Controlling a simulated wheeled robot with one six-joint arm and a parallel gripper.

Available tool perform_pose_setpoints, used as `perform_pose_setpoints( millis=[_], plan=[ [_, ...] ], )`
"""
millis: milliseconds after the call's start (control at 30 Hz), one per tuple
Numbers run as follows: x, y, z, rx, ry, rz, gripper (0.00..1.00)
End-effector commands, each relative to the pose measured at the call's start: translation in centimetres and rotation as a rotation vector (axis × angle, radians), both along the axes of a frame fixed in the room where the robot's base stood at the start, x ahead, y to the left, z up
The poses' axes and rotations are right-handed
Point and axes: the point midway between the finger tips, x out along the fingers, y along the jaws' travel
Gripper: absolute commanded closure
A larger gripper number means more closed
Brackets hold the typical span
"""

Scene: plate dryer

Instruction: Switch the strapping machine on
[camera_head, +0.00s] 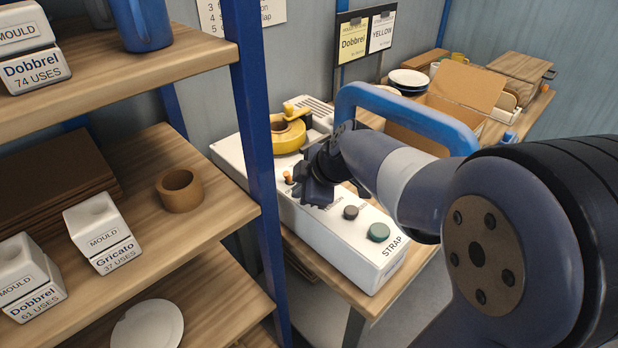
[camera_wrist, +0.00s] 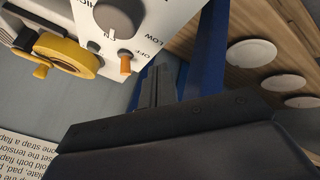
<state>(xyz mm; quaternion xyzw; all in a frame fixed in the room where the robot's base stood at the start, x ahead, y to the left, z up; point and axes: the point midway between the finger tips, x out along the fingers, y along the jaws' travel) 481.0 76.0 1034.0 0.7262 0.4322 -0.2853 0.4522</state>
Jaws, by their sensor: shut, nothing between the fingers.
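The strapping machine (camera_head: 240,160) is a long white box on the table, with a blue arch (camera_head: 400,105) over it. A small orange switch lever (camera_head: 288,177) stands on its top panel near a yellow tape reel (camera_head: 288,138). In the wrist view the orange lever (camera_wrist: 125,62) sits beside the printed word OFF, near a grey knob (camera_wrist: 118,18); I cannot tell its set position. My gripper (camera_head: 302,185) is shut and empty, just beside the lever in the head view. In the wrist view my gripper's fingers (camera_wrist: 158,88) are together, apart from the lever.
An open carton (camera_head: 465,88) stands behind the arch.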

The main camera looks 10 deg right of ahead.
Motion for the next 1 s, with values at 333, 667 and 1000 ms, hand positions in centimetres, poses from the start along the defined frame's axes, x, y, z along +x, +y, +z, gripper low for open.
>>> perform_pose_setpoints(
  millis=[333,667,1000],
  plan=[
    [3.7,1.1,-1.6,0.0,0.001,-0.001,1.0],
    [5.2,1.2,-1.5,0.0,0.0,0.0,1.0],
    [5.2,1.1,-1.5,0.003,0.002,0.0,1.0]
  ],
)
